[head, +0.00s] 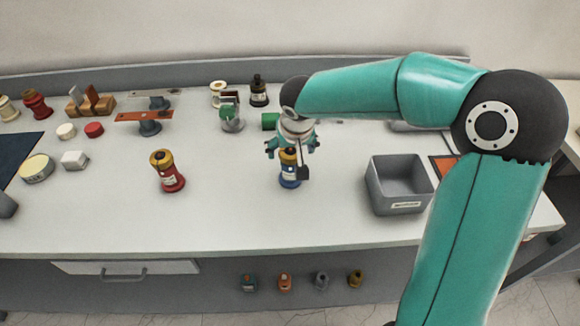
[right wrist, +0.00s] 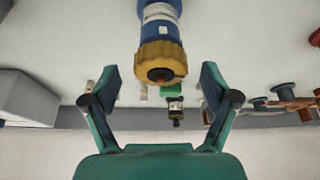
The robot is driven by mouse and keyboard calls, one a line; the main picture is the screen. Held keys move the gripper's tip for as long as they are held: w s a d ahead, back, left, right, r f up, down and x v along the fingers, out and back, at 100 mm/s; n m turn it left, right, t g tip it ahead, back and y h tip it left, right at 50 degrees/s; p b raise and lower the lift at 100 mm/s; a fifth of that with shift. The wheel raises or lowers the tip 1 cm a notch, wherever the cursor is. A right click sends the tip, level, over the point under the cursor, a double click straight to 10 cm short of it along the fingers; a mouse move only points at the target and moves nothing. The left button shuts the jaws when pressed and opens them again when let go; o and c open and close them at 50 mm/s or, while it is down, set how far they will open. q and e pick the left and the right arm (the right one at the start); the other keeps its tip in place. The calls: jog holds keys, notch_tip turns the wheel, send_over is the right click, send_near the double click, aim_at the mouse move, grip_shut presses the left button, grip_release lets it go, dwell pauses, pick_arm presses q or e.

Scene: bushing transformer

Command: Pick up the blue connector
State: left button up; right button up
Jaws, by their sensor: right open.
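The blue connector (head: 289,178) stands upright on the table right of the middle, with a blue body and a yellow top. In the right wrist view the connector (right wrist: 158,35) shows its blue body, a white label and a yellow ribbed collar. My right gripper (head: 292,147) is directly over and around its top in the head view. In the right wrist view my gripper's fingers (right wrist: 160,85) are spread wide, with the yellow collar between and just beyond them; no contact shows. Part of the connector is hidden by the gripper in the head view. My left gripper is not in view.
A red connector with a yellow top (head: 167,171) stands to the left. A grey bin (head: 400,207) is at the right. The table front between the connectors is clear.

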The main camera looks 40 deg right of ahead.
jog(key=shift+x, duration=0.9)
jog(key=shift+r, duration=0.1)
grip_shut()
